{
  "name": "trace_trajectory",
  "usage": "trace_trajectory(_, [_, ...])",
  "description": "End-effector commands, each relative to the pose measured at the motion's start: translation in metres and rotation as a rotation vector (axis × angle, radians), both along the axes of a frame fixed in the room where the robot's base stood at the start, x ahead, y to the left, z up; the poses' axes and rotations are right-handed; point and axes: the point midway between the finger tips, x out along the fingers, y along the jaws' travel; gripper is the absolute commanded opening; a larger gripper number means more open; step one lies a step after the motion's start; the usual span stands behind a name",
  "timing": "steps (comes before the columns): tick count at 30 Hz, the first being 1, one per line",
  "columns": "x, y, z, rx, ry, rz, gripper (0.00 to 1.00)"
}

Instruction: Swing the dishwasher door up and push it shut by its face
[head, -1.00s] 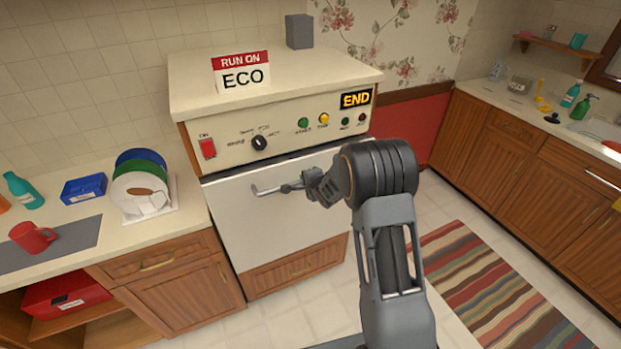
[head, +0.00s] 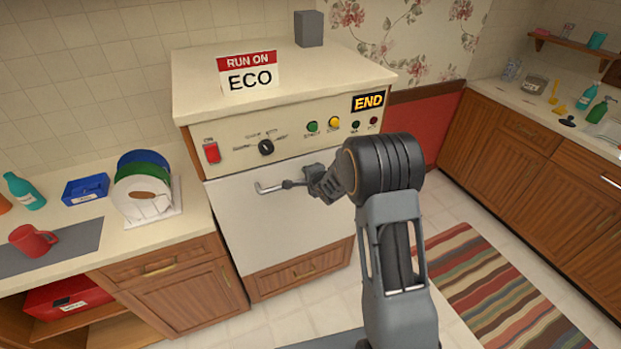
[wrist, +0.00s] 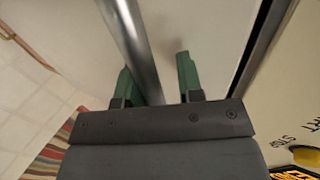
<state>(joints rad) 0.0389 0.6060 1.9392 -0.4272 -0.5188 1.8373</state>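The dishwasher's white door (head: 250,225) stands upright, or nearly so, under the control panel (head: 290,135). A metal bar handle (head: 268,188) runs across its upper part. My gripper (head: 303,184) is in front of the door's upper face, at the handle; the arm partly hides the door's right side. In the wrist view my gripper (wrist: 157,80) has its two green fingers apart, with the handle bar (wrist: 132,45) passing between them, nearer the left finger. The door face (wrist: 205,35) lies beyond the fingertips. A dark gap (wrist: 262,45) shows between door and panel; I cannot tell whether the door is latched.
A wooden drawer front (head: 300,272) is below the door. An ECO sign (head: 249,73) and a grey block (head: 309,28) stand on top of the dishwasher. A striped rug (head: 480,285) lies on the open floor at right.

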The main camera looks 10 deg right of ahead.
Motion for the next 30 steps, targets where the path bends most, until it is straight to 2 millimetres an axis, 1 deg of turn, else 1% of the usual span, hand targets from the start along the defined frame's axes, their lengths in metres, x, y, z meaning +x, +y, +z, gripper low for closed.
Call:
trace_trajectory(1, [0.000,0.000,0.001,0.000,-0.002,0.000,0.38])
trace_trajectory(3, [0.000,-0.001,0.001,0.000,0.000,-0.001,0.43])
trace_trajectory(11, [-0.001,-0.001,-0.001,-0.001,0.004,-0.001,0.43])
trace_trajectory(14, [-0.005,-0.002,0.001,-0.002,0.004,-0.002,0.43])
trace_trajectory(17, [-0.014,-0.004,0.006,-0.002,0.003,-0.001,0.43])
trace_trajectory(20, [-0.029,-0.007,0.014,-0.002,0.002,-0.003,0.43])
trace_trajectory(24, [-0.054,-0.012,0.028,-0.002,0.002,-0.004,0.43])
trace_trajectory(30, [-0.085,-0.019,0.047,-0.003,0.000,-0.003,0.43])
